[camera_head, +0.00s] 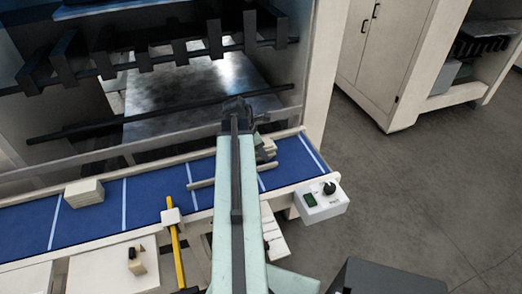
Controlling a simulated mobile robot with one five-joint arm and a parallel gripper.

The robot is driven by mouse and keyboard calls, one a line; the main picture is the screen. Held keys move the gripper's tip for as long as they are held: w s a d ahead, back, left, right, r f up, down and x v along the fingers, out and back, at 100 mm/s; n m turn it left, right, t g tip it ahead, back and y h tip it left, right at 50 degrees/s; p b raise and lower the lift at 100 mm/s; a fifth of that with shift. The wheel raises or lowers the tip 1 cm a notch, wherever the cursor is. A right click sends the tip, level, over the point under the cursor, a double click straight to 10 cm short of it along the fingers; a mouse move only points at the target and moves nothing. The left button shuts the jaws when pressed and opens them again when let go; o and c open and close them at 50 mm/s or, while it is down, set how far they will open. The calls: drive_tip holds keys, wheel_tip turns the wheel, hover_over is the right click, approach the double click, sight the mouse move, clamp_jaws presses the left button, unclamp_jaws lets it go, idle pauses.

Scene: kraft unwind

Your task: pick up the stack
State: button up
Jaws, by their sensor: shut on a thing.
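A cream-coloured stack (268,148) is at the right part of the blue conveyor belt, partly hidden behind my pale green arm. My gripper (262,139) is at this stack and shut on it. My arm covers most of the gripper, so the fingers barely show. I cannot tell whether the stack touches the belt. Another cream stack (84,192) sits on the left part of the belt, apart from my gripper.
The blue belt (150,190) with white cross lines runs across in front of a machine with a dark slatted bar (150,60). A yellow bar (177,250) stands at the belt's near edge. A control box (321,201) is at right. Grey floor (400,190) is open on the right.

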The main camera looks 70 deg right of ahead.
wheel_tip(320, 180, up, 10)
drive_tip(key=p, duration=0.9)
drive_tip(key=f+b, duration=0.2)
drive_tip(key=w+d+f+b, duration=0.1)
drive_tip(key=f+b, duration=0.3)
drive_tip(key=shift+w+d, duration=0.2)
drive_tip(key=shift+d, duration=0.15)
drive_tip(key=shift+r, duration=0.1)
drive_tip(key=shift+f+b, duration=2)
drive_tip(key=shift+f, duration=0.2)
drive_tip(key=shift+f, duration=0.15)
drive_tip(key=o, duration=1.5)
drive_tip(key=shift+c, duration=0.2)
